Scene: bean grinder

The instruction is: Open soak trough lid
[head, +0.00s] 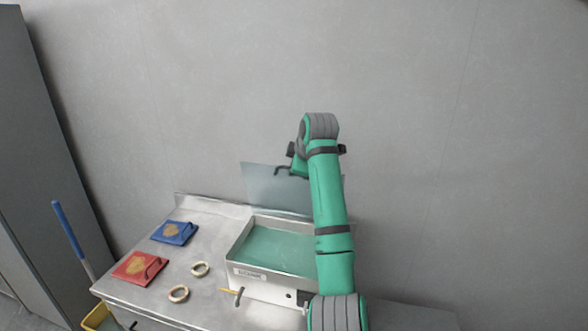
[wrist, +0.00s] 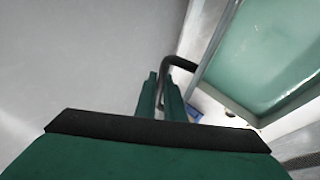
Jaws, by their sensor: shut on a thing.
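The soak trough (head: 275,275) is a metal box on the bench with green liquid inside. Its lid (head: 265,190) is a greyish translucent panel that stands raised, nearly upright, at the trough's back edge. A dark bent handle (head: 281,169) is at the lid's upper part. My gripper (head: 291,163) is at this handle, partly hidden behind my arm. In the wrist view my green fingers (wrist: 161,95) are shut on the dark handle (wrist: 181,62). The trough's green interior (wrist: 265,50) shows at the right there. My arm covers the lid's right part in the head view.
A yellow bin (head: 98,318) is at the lower left. The wall (head: 420,130) stands behind.

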